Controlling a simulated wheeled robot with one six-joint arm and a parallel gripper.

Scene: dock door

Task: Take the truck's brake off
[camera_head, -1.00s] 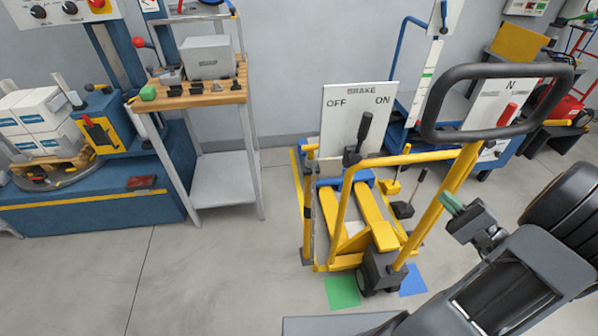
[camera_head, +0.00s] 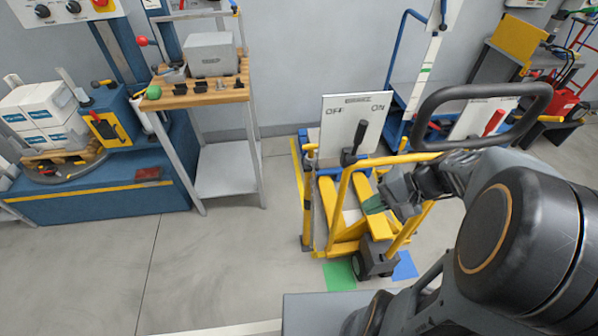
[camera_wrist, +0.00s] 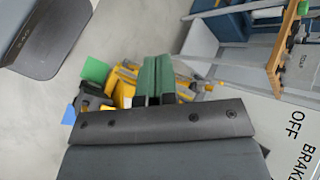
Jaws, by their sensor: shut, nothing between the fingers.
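The truck (camera_head: 344,205) is a yellow pallet truck with a black loop handle (camera_head: 424,128). A white brake board (camera_head: 340,108) stands on it, marked OFF at left and ON at right. The black brake lever (camera_head: 359,136) stands before the board, its tip leaning right, toward ON. My gripper (camera_head: 374,204) has green fingers, shut and empty, in front of the truck, lower than the lever and to its right. In the wrist view the fingers (camera_wrist: 151,78) point over yellow truck parts; the board (camera_wrist: 292,100) shows at right, and I cannot make out the lever there.
A workbench (camera_head: 208,97) with a grey box stands left of the truck. A blue station with white cartons (camera_head: 35,110) is further left. A blue trolley (camera_head: 403,100) is behind the truck. Green (camera_head: 340,275) and blue (camera_head: 404,266) floor patches lie in front. Floor at left is clear.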

